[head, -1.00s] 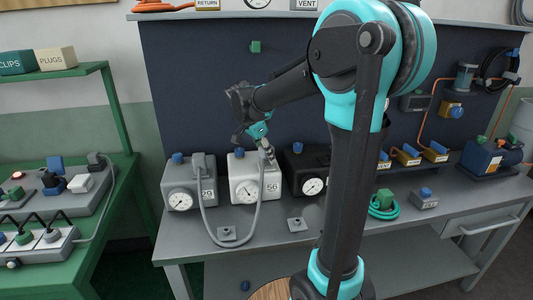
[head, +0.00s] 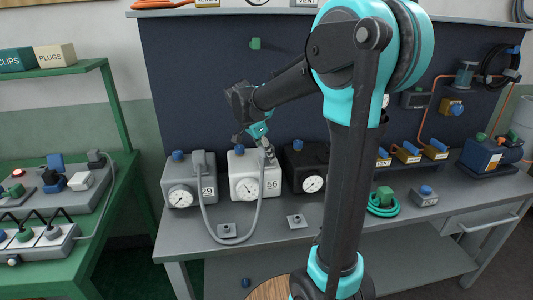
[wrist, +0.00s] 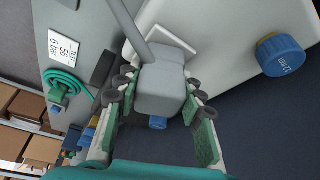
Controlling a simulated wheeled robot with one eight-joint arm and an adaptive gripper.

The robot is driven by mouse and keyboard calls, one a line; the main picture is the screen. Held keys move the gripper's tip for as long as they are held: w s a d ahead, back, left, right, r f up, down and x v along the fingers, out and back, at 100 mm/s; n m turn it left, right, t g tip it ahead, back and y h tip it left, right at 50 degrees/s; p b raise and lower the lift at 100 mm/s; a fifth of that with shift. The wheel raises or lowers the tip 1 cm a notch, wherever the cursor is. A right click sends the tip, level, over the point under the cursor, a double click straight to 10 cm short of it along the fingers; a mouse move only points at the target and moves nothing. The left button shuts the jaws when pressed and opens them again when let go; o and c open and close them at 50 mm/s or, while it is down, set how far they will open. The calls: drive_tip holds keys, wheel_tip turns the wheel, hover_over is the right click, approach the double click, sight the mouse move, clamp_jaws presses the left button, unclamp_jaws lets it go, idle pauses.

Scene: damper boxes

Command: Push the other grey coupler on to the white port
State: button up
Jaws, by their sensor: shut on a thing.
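My gripper (wrist: 155,95) is shut on a grey coupler (wrist: 162,88), with a finger on each side of it. A grey hose (head: 261,196) runs from this coupler down and across to the other grey coupler (head: 200,160), on the grey box. In the head view my gripper (head: 262,140) is at the top right of the white box (head: 238,166). In the wrist view the coupler lies beside a raised white square, the port (wrist: 166,36), on the white box (wrist: 225,30). The coupler hides part of the port, so I cannot tell how fully they meet.
The blue knob (wrist: 280,55) stands on the white box's top. The grey gauge box (head: 182,184) is to its left and a black gauge box (head: 305,165) close on its right. A dark panel (head: 200,80) rises behind. Small square fittings (head: 227,230) lie in front.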

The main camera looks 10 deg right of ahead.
drive_tip(key=shift+f, duration=0.15)
drive_tip(key=o, duration=1.4)
